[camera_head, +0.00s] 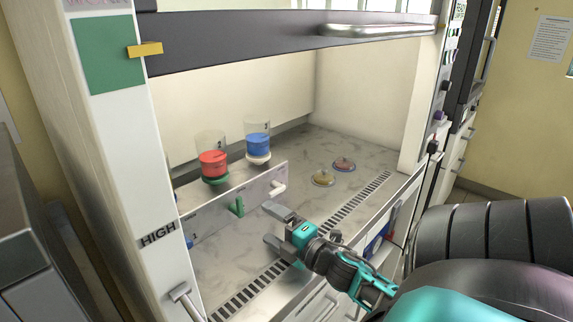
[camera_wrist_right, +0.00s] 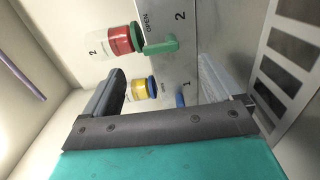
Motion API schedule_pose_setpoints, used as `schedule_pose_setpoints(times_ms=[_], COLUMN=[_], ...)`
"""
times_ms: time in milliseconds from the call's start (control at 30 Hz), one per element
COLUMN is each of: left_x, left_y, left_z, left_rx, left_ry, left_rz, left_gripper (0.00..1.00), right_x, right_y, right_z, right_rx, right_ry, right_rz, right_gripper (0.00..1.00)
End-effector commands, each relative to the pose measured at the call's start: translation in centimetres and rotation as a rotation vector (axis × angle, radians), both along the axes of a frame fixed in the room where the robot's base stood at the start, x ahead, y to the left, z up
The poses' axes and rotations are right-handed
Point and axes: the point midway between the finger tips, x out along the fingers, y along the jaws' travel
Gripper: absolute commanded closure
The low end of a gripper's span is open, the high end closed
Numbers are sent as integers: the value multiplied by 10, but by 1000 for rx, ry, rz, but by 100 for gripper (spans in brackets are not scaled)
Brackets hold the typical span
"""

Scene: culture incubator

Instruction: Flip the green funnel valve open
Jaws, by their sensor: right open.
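The green valve handle (camera_head: 237,207) sticks out from the front of a pale panel, below a clear funnel of red liquid (camera_head: 213,163) with a green base. In the right wrist view the green handle (camera_wrist_right: 161,46) lies ahead, beyond the fingertips and between their lines, near printed "2" and "OPEN" markings. My right gripper (camera_head: 271,226) is open and empty, to the right of the handle and apart from it. Its fingers also frame the right wrist view (camera_wrist_right: 165,84). My left gripper is not in view.
A blue-liquid funnel (camera_head: 258,144) stands beside the red one, with a white handle (camera_head: 278,188) below. A yellow-liquid funnel (camera_wrist_right: 139,90) and blue handle (camera_wrist_right: 180,99) show in the wrist view. Two small dishes (camera_head: 323,178) (camera_head: 344,164) lie on the marbled floor. The raised sash (camera_head: 290,40) spans above.

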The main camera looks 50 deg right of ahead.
Motion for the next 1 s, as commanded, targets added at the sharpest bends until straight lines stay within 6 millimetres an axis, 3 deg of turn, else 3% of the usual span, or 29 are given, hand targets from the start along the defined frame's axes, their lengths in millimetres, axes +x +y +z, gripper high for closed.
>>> schedule_pose_setpoints(times_ms=[100,300,1000], left_x=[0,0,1], left_y=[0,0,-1], left_z=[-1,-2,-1], left_rx=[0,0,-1], left_ry=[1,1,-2], left_rz=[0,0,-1], left_gripper=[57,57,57], right_x=[-22,-41,-44], right_y=[2,5,5], right_z=[-1,-1,0], right_rx=[1,1,1], right_ry=[3,0,0], right_rz=[-1,-1,-1], right_gripper=[8,8,8])
